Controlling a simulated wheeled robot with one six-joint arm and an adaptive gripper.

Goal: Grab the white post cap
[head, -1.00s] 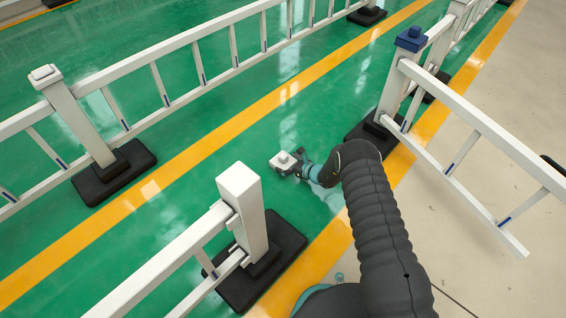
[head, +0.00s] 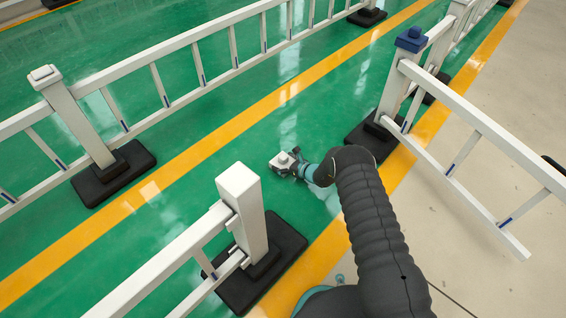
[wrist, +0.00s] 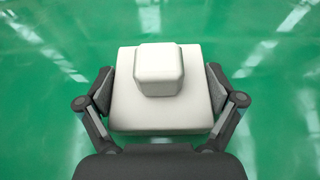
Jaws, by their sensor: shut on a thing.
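The white post cap (wrist: 160,110) is a square block with a smaller raised block on top. In the wrist view it sits between the two fingers of my gripper (wrist: 160,95), which is shut on its left and right sides. In the head view the cap (head: 283,160) shows small at the end of my arm, with my gripper (head: 290,164) around it. Green floor lies behind and below it. The cap's underside is hidden.
A white post (head: 245,215) with a bare flat top stands at the front centre on a black base (head: 285,262). A post with a blue cap (head: 411,39) stands at right. A white-capped post (head: 82,120) stands at left. Green floor between the fences is clear.

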